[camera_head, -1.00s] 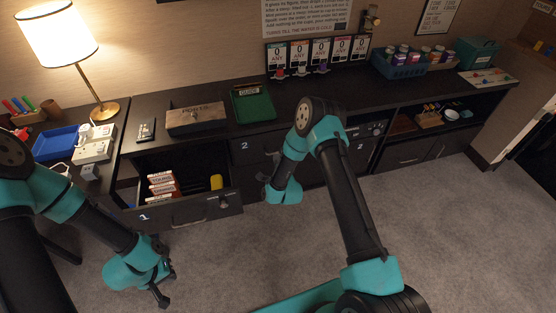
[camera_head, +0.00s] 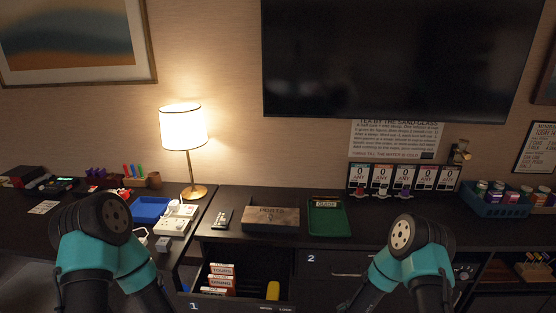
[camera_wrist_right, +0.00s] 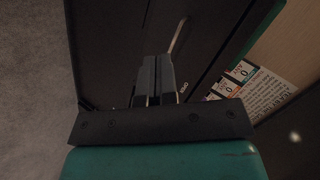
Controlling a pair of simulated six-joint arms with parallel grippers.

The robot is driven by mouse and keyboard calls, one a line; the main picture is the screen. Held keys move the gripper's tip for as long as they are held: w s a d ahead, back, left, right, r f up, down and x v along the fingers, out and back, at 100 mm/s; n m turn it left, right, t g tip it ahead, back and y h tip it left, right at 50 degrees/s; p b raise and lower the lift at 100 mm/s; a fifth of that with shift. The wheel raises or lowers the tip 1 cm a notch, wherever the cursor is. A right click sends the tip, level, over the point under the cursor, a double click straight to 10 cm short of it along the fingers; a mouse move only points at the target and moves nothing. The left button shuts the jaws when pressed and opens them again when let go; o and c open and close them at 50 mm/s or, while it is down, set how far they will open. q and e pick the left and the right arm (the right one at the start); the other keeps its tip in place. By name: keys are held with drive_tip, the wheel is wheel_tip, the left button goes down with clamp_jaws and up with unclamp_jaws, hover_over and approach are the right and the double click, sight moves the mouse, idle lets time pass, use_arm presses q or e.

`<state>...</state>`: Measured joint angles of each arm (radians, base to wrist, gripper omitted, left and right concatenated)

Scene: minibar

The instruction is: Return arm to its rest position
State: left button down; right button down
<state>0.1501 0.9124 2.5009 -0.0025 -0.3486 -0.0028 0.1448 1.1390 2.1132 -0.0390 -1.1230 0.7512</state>
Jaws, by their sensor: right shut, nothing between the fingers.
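My right arm (camera_head: 412,262) is folded at the lower right of the head view, in front of the counter. Its gripper is below the frame there. In the right wrist view my right gripper (camera_wrist_right: 153,84) has its two fingers together with nothing between them. It faces a dark cabinet front with a metal handle (camera_wrist_right: 178,36). My left arm (camera_head: 95,250) is folded at the lower left of the head view. The left gripper is out of frame.
Drawer 1 (camera_head: 248,303) is open, holding several small boxes (camera_head: 220,278) and a yellow item (camera_head: 273,290). The counter carries a lamp (camera_head: 184,130), blue tray (camera_head: 150,210), wooden box (camera_head: 271,217), green tray (camera_head: 329,219) and blue basket (camera_head: 497,206). Drawer 2 (camera_head: 325,262) looks shut.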

drive_tip(key=s+a+r+n+g+y, duration=0.1)
drive_tip(key=s+n+g, duration=0.4)
drive_tip(key=s, duration=0.7)
drive_tip(key=s+a+r+n+g+y, duration=0.1)
drive_tip(key=s+n+g, duration=0.4)
drive_tip(key=s, duration=0.7)
drive_tip(key=shift+s+r+g+y, duration=0.3)
drive_tip(key=shift+g, duration=0.1)
